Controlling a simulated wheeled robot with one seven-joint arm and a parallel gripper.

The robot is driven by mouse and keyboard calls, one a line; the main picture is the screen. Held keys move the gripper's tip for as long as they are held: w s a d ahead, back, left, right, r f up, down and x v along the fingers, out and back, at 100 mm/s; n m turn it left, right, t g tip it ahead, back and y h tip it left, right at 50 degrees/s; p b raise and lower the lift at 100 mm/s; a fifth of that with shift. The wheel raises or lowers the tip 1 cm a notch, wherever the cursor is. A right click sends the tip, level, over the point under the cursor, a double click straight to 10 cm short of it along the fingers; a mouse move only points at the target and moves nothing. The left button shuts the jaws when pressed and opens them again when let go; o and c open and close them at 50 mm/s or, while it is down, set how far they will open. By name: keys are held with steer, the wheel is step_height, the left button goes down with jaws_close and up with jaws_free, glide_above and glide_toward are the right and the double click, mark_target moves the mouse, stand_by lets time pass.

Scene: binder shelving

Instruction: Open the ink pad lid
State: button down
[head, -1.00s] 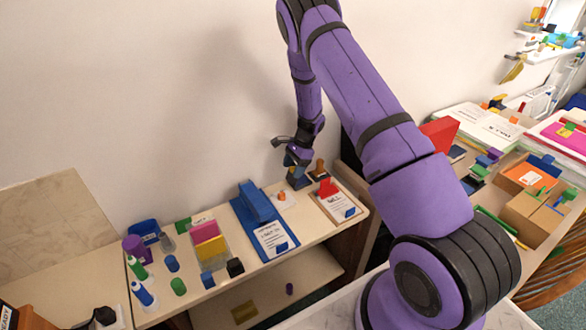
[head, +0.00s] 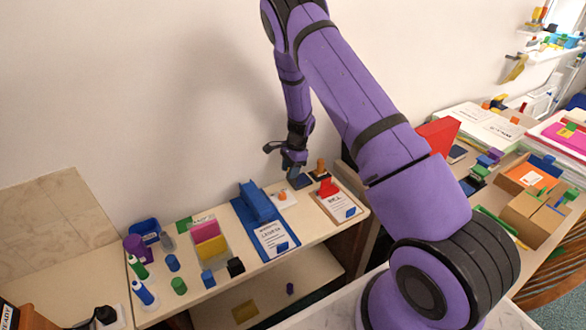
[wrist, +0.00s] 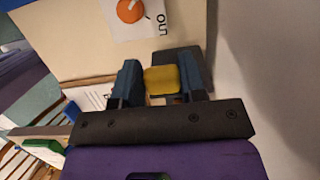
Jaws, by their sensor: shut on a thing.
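My gripper (wrist: 160,84) is shut on a small yellow block-like piece (wrist: 161,79), which sits between its two blue fingers in the wrist view. I take this piece to be part of the ink pad lid. A dark grey, flat ink pad (wrist: 195,60) shows just beyond the fingers, partly hidden by them. In the head view my gripper (head: 293,165) is low over the back right of the shelf top, at the dark ink pad (head: 300,181). The fingers and wrist cover much of it there, so I cannot tell how far the lid is raised.
A brown-handled stamp (head: 320,166) stands close to the right of my gripper. A red stamp (head: 327,187) rests on a clipboard (head: 345,211) in front. A white card with an orange knob (head: 283,196) and a blue binder (head: 257,203) are to the left. The wall is close behind.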

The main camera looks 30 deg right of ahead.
steer(key=shift+a+f+h, duration=0.15)
steer(key=shift+a+h, duration=0.35)
steer(key=shift+h, duration=0.2)
steer(key=shift+a+f+h, duration=0.15)
steer(key=shift+a+h, duration=0.35)
steer(key=shift+h, duration=0.2)
steer(key=c, duration=0.7)
jaws_free()
steer(key=shift+r, duration=0.15)
step_height(320, 180, up, 10)
steer(key=shift+r, duration=0.25)
